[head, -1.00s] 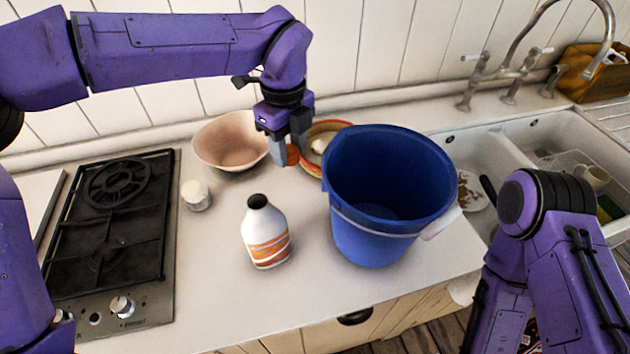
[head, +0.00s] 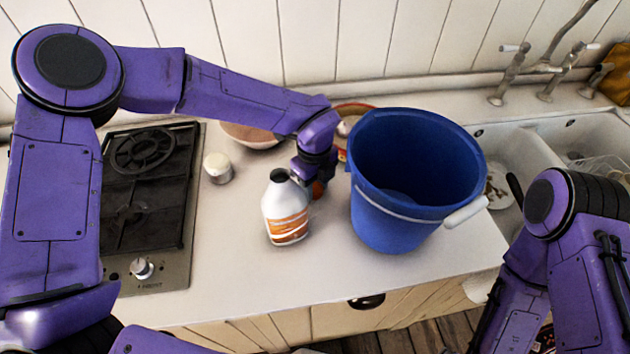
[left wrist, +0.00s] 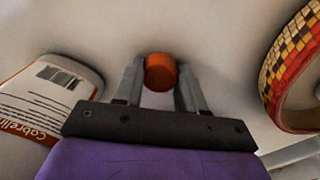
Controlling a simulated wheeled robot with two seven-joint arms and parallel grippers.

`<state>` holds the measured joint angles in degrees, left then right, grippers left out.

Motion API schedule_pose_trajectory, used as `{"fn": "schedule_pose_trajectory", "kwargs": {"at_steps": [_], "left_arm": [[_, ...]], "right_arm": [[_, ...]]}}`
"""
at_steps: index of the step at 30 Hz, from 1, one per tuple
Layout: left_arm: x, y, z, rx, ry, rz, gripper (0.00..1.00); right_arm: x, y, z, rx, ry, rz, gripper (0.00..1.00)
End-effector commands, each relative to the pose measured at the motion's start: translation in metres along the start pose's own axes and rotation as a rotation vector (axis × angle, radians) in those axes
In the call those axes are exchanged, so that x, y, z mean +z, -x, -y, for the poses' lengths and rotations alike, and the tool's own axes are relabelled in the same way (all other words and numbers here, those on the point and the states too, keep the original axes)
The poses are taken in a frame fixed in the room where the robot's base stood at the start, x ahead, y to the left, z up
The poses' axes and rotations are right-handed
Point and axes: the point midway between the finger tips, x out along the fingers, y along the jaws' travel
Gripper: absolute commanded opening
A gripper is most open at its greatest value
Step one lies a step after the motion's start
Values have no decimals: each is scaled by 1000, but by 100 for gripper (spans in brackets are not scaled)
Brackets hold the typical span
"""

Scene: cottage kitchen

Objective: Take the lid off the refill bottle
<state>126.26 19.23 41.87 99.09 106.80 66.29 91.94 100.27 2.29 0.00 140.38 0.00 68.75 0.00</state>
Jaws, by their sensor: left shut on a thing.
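The refill bottle (head: 287,212), white with an orange-striped label, stands upright on the counter. Its top is dark; I cannot tell for sure whether that is an open mouth or a dark cap. In the left wrist view the bottle (left wrist: 45,98) shows at the left, apart from the fingers. My left gripper (left wrist: 160,82) is shut on a small round orange piece (left wrist: 160,70), which looks like a lid. In the head view the left gripper is just right of the bottle, its fingers partly hidden. My right arm shows at the right, but its gripper is out of view.
A big blue bucket (head: 398,220) stands to the right. A pink bowl (head: 252,136) and a patterned dish (head: 352,112) are behind. A small white jar (head: 218,170) and the gas hob (head: 150,205) are at the left. The front counter is clear.

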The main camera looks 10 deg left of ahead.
Motion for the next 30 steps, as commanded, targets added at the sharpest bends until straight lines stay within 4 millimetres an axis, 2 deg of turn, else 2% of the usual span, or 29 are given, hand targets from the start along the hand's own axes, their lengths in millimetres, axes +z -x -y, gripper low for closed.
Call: {"fn": "schedule_pose_trajectory", "kwargs": {"at_steps": [11, 12, 14, 15, 22, 26, 30], "left_arm": [[0, -9, 0, -1, 1, 0, 3], [0, -9, 0, -1, 1, 0, 43], [0, -8, 0, -1, 1, 0, 62], [0, -8, 0, -1, 1, 0, 65], [0, -7, 0, -1, 1, 0, 65], [1, 2, 1, -4, 2, 1, 65], [1, 32, 1, -7, 3, 1, 65]], "right_arm": [[1, -3, 0, 0, 0, 0, 100], [1, -3, 0, 0, 0, 0, 100], [1, -2, 0, 0, 0, 0, 100], [1, -2, 0, 0, 0, 0, 100], [1, -2, 0, 0, 0, 0, 100], [0, -1, 0, 0, 0, 0, 100], [4, -9, 1, 0, 0, 0, 100]]}}
